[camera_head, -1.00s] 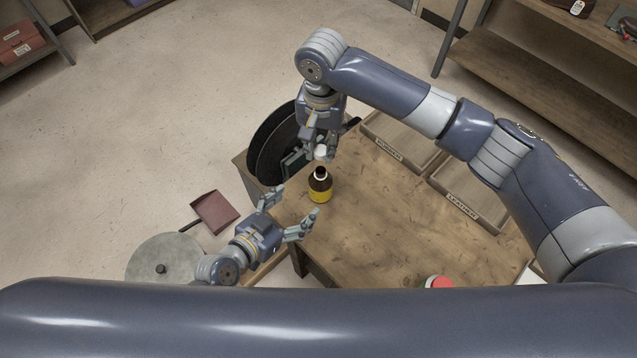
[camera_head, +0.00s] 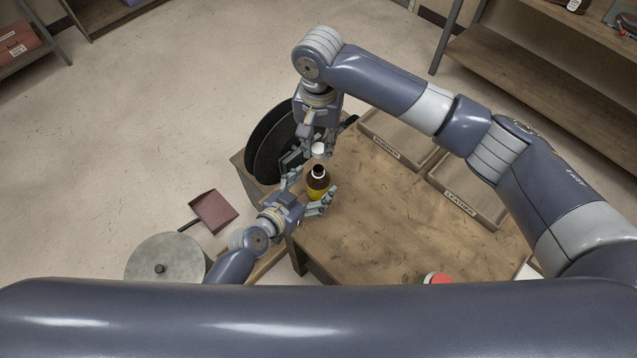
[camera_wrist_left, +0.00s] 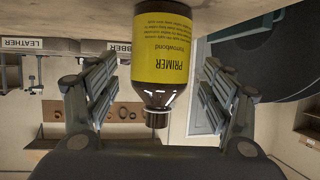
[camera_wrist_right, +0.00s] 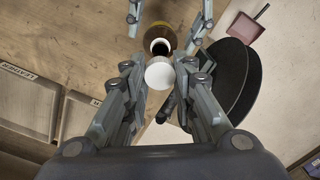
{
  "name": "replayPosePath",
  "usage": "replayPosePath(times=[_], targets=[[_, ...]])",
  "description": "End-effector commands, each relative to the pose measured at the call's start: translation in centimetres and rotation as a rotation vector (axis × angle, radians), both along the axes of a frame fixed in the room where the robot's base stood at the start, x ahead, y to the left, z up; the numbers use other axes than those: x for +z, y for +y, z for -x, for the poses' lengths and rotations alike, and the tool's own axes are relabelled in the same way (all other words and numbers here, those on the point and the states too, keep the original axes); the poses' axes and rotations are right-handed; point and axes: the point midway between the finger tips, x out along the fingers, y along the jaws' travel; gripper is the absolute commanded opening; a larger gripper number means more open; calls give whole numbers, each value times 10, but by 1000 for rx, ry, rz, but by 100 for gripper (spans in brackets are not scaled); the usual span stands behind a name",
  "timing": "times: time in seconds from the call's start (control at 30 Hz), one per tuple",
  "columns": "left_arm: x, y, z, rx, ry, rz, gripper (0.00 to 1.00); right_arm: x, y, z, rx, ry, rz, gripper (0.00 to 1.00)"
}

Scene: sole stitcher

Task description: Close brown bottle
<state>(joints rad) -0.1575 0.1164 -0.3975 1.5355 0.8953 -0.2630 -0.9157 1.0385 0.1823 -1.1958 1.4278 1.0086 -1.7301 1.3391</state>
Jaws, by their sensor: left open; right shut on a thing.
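The brown bottle (camera_head: 317,180) with a yellow label stands upright on the wooden table near its left corner. Its neck is open. In the left wrist view the bottle (camera_wrist_left: 165,50) appears upside down, its label reading PRIMER, between the spread fingers. My left gripper (camera_head: 307,198) is open around the bottle, one finger on each side. My right gripper (camera_head: 318,143) is shut on a white cap (camera_head: 318,150), held just above and behind the bottle. The right wrist view shows the cap (camera_wrist_right: 160,74) between the fingertips, with the bottle's mouth (camera_wrist_right: 160,47) beside it.
Black discs (camera_head: 270,140) stand behind the table's left corner. Trays labelled RUBBER (camera_head: 388,153) and LEATHER (camera_head: 462,203) lie along the table's far side. A red-topped object (camera_head: 437,278) is at the near edge. The table's middle is clear.

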Motion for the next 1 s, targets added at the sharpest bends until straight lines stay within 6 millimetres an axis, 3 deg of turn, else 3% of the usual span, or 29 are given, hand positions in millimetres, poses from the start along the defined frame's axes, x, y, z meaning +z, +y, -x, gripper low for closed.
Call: replayPosePath(times=[0.23, 0.63, 0.93, 1.0], targets=[[-9, -14, -20, 0, 0, 1, 75, 0, 0, 0, 0, 0, 0, 18], [-12, -16, -23, 0, 0, 0, 75, 0, 0, 0, 0, 0, 0, 18], [-12, -16, -23, 0, 0, 0, 9, 0, 0, 0, 0, 0, 0, 18], [-12, -16, -23, 0, 0, 0, 7, 0, 0, 0, 0, 0, 0, 18]])
